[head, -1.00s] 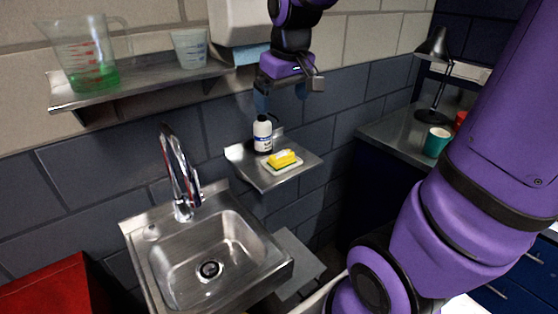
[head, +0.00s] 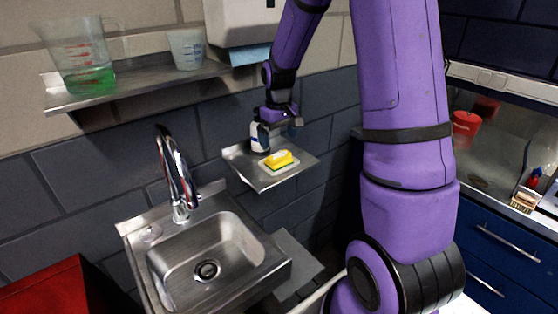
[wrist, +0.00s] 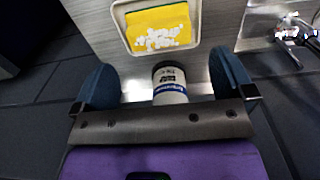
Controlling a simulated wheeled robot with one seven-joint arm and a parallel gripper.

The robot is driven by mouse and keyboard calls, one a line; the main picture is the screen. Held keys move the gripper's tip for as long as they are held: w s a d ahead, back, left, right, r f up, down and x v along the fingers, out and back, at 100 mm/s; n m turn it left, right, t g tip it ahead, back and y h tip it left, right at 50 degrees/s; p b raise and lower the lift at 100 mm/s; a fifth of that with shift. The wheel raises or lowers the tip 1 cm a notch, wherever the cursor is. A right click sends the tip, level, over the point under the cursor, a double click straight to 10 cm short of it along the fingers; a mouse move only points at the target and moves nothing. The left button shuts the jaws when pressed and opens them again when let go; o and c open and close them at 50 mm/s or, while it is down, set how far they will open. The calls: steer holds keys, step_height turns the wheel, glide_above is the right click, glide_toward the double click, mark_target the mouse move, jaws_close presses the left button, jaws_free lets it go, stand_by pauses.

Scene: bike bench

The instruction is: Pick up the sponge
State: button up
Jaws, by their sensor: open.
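The yellow sponge (head: 278,158) with a green underside lies in a pale dish (head: 283,168) on the small metal wall shelf (head: 262,182). In the wrist view the sponge (wrist: 158,27) is at the top centre, ahead of the fingers, with white specks on its top. My gripper (head: 274,128) is open above the back part of the shelf, behind the sponge and apart from it. In the wrist view its two blue fingers (wrist: 166,78) are spread, and a white bottle (wrist: 170,85) shows between them. I cannot tell whether they touch the bottle.
The bottle (head: 260,138) stands close behind the sponge, partly hidden by my gripper. A sink (head: 215,262) with a tall tap (head: 176,178) is to the left. An upper shelf (head: 140,83) holds a beaker and a cup. A dispenser (head: 237,25) hangs on the wall above.

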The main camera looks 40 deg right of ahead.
mark_target(280, 155)
steer(key=shift+s+d+f, duration=0.1)
steer(key=shift+f, duration=1.7)
steer(key=shift+s+f, duration=0.1)
steer(key=shift+f, duration=1.65)
steer(key=c, duration=0.7)
steer(key=shift+r, duration=0.1)
